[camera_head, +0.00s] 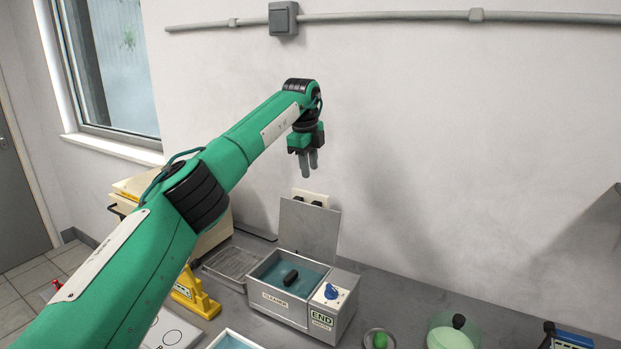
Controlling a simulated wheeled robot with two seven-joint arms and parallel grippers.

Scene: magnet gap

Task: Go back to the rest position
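My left arm, green with black joints, reaches in from the lower left. Its gripper (309,163) hangs high in front of the wall, fingers pointing down, above and behind the cleaner bath (282,305). The fingers look close together, but their gap is hard to judge from here. No object shows between them. My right gripper is not in view.
The grey cleaner bath has a raised lid (309,229), blue liquid with a dark object (290,278) in it, and a blue knob (331,292). A yellow stand (194,293), a green item (380,340) in a dish and a green-white round thing (452,338) are on the bench.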

